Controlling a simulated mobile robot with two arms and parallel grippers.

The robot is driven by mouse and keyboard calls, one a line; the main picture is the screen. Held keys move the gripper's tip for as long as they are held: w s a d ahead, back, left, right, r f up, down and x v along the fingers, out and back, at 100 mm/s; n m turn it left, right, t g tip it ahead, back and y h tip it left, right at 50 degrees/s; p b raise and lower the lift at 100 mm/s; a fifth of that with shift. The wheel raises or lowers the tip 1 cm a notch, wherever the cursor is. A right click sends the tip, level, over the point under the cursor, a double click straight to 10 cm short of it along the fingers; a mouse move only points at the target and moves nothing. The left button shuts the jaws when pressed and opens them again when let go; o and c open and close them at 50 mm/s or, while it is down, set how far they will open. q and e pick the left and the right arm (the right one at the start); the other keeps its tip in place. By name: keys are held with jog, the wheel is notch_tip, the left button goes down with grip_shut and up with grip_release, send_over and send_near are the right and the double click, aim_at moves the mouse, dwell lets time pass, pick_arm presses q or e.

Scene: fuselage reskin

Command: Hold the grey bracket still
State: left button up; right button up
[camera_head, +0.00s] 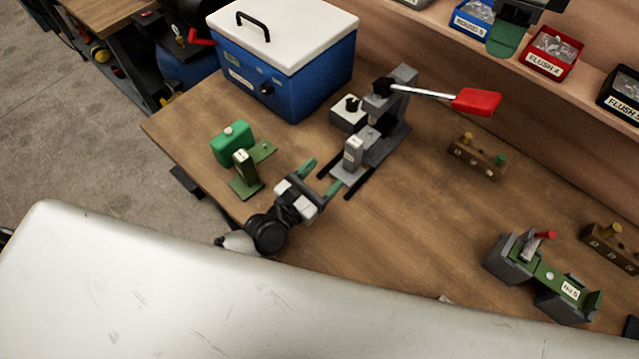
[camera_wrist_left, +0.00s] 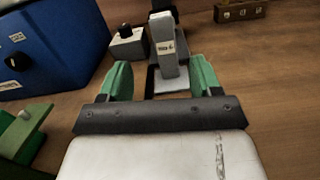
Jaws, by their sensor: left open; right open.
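The grey bracket (camera_head: 352,158) stands upright with a small label, at the front of a dark grey press (camera_head: 385,130) that has a red-handled lever (camera_head: 476,101). In the left wrist view the bracket (camera_wrist_left: 166,50) rises between and beyond the green fingertips. My left gripper (camera_head: 320,177) is open in front of the bracket, its fingers pointing toward it. In the left wrist view the gripper (camera_wrist_left: 160,82) shows a gap between its fingers, and I see no grip on the bracket. My right gripper (camera_head: 503,38) shows only in part at the top right, green-tipped, above the bins.
A blue box with a white lid (camera_head: 285,70) stands behind left. A green block (camera_head: 232,145) and a green bracket (camera_head: 246,175) lie left of my gripper. A green fixture (camera_head: 550,275) and wooden blocks (camera_head: 477,157) sit right. A large pale panel (camera_head: 200,290) covers the foreground.

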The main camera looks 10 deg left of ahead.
aim_at(349, 158)
pick_arm(q)
jog(key=shift+s+f+n+g, duration=0.3)
jog(key=shift+s+f+n, duration=0.3)
jog(key=shift+f, duration=0.1)
jog(key=x, duration=1)
jog(key=shift+w+f, duration=0.1)
jog(key=shift+w, duration=0.3)
